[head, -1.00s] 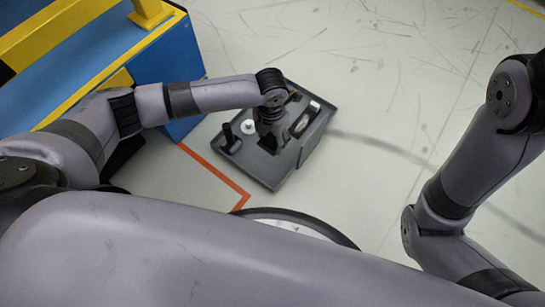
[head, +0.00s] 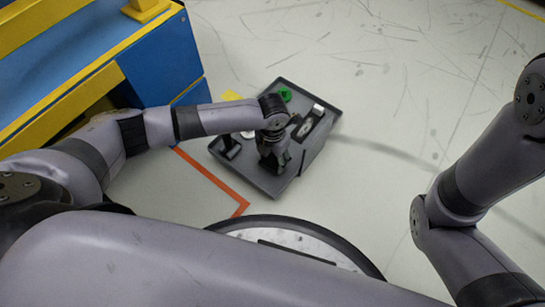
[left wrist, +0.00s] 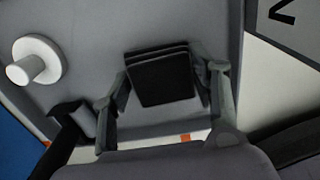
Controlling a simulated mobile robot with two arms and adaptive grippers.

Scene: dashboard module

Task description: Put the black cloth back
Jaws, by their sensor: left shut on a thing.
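The black cloth (left wrist: 160,75) is a small folded stack in the middle of the left wrist view. My left gripper (left wrist: 163,82) has one finger on each side of it and is shut on it. In the head view my left gripper (head: 272,160) points down over the near part of a grey tray (head: 312,152). The cloth is mostly hidden there by the gripper. I cannot tell whether the cloth rests on the tray floor. My right arm is at the right edge of the head view, with its gripper out of the picture.
The tray holds a white knob (left wrist: 36,62), a black upright piece (head: 230,147), a green round piece (head: 285,94) and a light oval part (head: 305,127). A blue and yellow bench (head: 160,62) stands at the left. The floor right of the tray is clear.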

